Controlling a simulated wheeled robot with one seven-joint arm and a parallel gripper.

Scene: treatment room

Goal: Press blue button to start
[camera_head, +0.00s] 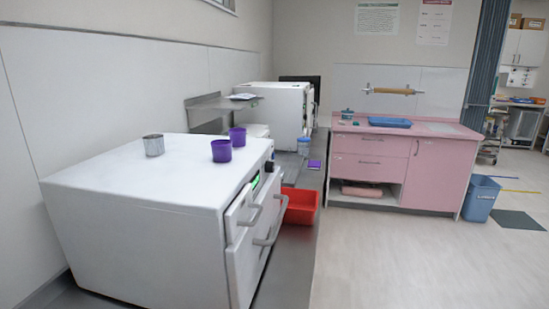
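A large white machine (130,205) stands on a grey counter at the left front. Its front faces right and shows at a steep angle, with a white door (243,255) and curved handles. A small green display (255,182) and a dark knob-like part (269,166) show near the top of that front. I cannot make out a blue button on it. A second white machine (272,105) stands further back on the same counter, with small green marks on its right side. My gripper is not in view.
Two purple cups (221,151) and a metal tin (153,145) stand on the near machine. A red bin (300,206) sits beside its front. A pink cabinet (435,175) and a blue waste bin (480,199) stand at the back. The floor (410,265) at right is clear.

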